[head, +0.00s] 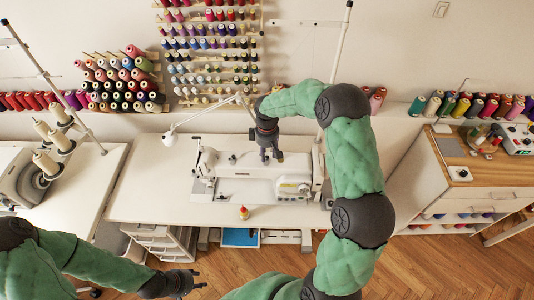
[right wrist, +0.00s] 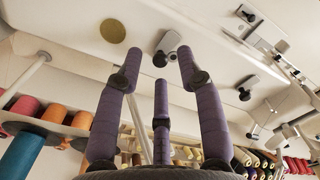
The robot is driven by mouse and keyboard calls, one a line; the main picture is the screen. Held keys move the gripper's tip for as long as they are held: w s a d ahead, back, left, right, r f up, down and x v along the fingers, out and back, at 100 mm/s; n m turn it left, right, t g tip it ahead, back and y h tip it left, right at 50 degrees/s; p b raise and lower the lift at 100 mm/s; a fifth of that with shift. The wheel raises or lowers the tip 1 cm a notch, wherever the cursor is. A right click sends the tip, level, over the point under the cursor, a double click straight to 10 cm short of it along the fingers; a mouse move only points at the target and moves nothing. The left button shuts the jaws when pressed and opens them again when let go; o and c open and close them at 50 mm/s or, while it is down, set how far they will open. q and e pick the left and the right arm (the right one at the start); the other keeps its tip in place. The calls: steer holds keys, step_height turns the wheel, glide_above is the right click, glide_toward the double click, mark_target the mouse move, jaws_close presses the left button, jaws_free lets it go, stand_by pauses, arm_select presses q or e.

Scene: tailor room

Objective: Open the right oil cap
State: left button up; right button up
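The white sewing machine (head: 240,187) stands on the middle table. My right gripper (head: 270,157) hangs fingers down over the back part of its top. In the right wrist view the purple fingers of this gripper (right wrist: 157,78) are spread with nothing between them. A dark knob-like part (right wrist: 167,42) on the white surface lies just beyond the fingertips, and a similar one (right wrist: 247,88) is further right. I cannot tell for sure which is the right oil cap, or whether a finger touches it. My left gripper (head: 199,279) is open and empty, low in front of the table.
A small bottle with a red top (head: 243,212) stands at the front of the white table (head: 150,190). A thread stand (head: 337,60) rises behind my right arm. Thread spools fill the wall rack (head: 212,45). The table's left part is clear.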

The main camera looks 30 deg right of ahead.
mark_target(267, 157)
step_height(267, 157, up, 11)
steer(key=shift+r, duration=0.15)
stand_by(0.7)
